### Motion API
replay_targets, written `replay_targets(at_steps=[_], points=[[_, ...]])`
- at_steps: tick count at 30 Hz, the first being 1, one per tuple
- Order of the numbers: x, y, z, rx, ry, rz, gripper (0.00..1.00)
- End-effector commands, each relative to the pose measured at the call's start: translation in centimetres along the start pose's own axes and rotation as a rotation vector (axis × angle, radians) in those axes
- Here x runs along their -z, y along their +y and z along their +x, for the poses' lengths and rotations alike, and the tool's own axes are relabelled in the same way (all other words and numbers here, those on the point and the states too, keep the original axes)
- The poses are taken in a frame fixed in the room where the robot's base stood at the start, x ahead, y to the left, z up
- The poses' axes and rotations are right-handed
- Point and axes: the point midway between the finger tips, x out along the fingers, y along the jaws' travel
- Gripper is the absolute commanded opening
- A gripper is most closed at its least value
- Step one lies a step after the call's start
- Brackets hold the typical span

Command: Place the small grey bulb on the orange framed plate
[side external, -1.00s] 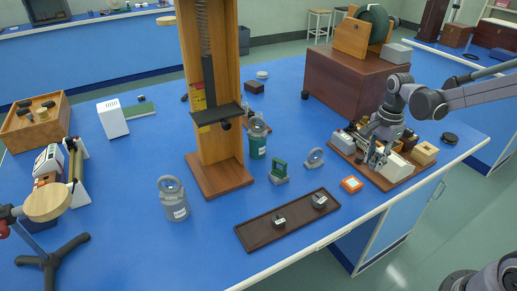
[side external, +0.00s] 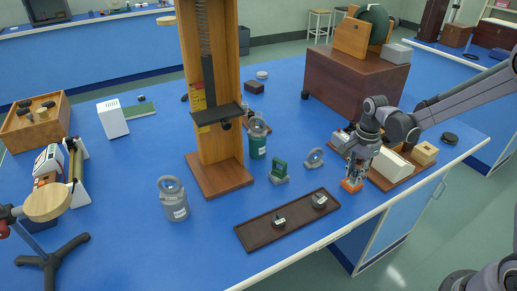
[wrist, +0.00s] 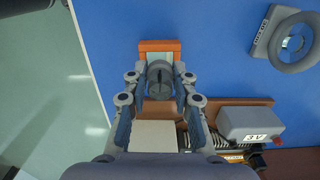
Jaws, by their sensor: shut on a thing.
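My gripper (side external: 355,176) is shut on the small grey bulb, which shows between the fingers in the wrist view (wrist: 160,80). The bulb looks round and grey. The orange framed plate (side external: 351,185) lies on the blue bench near its front edge, and my fingertips are right over it. In the wrist view the plate's orange frame (wrist: 159,46) shows behind the bulb, partly hidden by it and the fingers. I cannot tell whether the bulb touches the plate.
A wooden board with blocks and instruments (side external: 402,178) stands just right of my gripper. A dark tray (side external: 262,231) lies to the left, and a grey ring-shaped instrument (side external: 314,158) stands behind it. The bench's front edge is close.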

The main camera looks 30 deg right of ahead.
Motion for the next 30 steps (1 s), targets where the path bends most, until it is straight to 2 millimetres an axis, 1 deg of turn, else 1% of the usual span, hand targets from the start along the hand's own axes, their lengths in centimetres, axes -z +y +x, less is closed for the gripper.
replay_targets(at_steps=[4,5,6,7,16,20,23,30], points=[[0.0,0.0,0.3,0.000,0.000,0.000,0.05],[0.0,0.0,0.3,0.000,0.000,0.000,0.35],[0.0,0.0,0.3,0.000,0.000,0.000,0.46],[0.0,0.0,0.3,0.000,0.000,0.000,0.49],[0.0,0.0,0.2,0.000,0.000,0.000,0.49],[0.0,0.0,-0.6,0.000,0.000,0.000,0.49],[0.0,0.0,-1.8,0.000,0.000,0.000,0.49],[0.0,0.1,-6.1,0.000,0.000,0.000,0.49]])
